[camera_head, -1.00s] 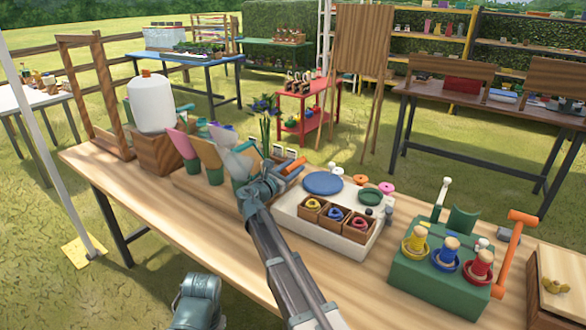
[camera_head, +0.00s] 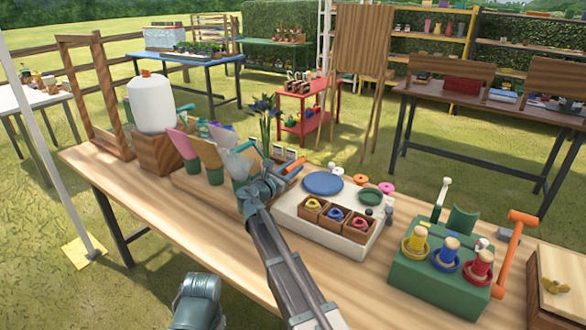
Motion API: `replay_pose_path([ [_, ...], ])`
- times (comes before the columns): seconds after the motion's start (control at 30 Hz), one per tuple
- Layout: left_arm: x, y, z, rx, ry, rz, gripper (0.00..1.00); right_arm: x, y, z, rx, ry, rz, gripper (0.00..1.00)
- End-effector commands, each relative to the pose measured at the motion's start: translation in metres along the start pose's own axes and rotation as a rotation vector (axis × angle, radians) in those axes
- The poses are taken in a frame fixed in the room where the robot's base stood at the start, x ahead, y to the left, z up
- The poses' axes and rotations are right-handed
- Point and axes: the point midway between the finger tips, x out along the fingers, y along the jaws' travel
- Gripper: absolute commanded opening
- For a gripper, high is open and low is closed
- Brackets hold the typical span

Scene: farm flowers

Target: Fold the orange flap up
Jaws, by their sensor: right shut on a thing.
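The orange flap (camera_head: 293,170) shows as a small strip just right of my right gripper, at the left edge of the white tray. My right gripper (camera_head: 270,184) reaches over the middle of the table and is shut at this strip. The exact contact is small and partly hidden by the gripper. A blue-grey sheet (camera_head: 238,163) stands close to the gripper's left, with pink (camera_head: 179,143) and peach (camera_head: 207,156) sheets in green cups beyond it.
The white tray (camera_head: 318,232) holds a blue disc (camera_head: 323,183) and small wooden boxes with coloured rings. A green block (camera_head: 425,280) with ringed pegs stands to the right. A white jug (camera_head: 152,104) stands at the left. The table's front left is clear.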

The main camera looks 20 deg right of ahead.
Motion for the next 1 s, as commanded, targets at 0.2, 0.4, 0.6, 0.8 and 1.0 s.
replay_pose_path([
  [0.2,0.000,0.000,0.000,0.000,0.000,0.000,0.59,-0.001,-0.002,0.000,-0.002,0.001,-0.003,0.00],
  [0.4,0.000,0.000,0.000,0.000,0.000,0.000,0.59,-0.001,-0.002,0.000,-0.002,0.001,-0.003,0.00],
  [0.6,-0.005,-0.001,0.000,0.000,0.000,0.000,0.59,0.000,0.004,0.004,-0.038,0.001,-0.003,0.00],
  [0.8,-0.018,-0.002,0.001,0.000,0.000,0.000,0.59,0.001,0.022,0.014,-0.196,-0.001,-0.003,0.00],
  [1.0,-0.019,-0.002,0.001,0.000,0.000,0.000,0.59,0.000,0.026,0.014,-0.252,-0.001,-0.003,0.00],
])
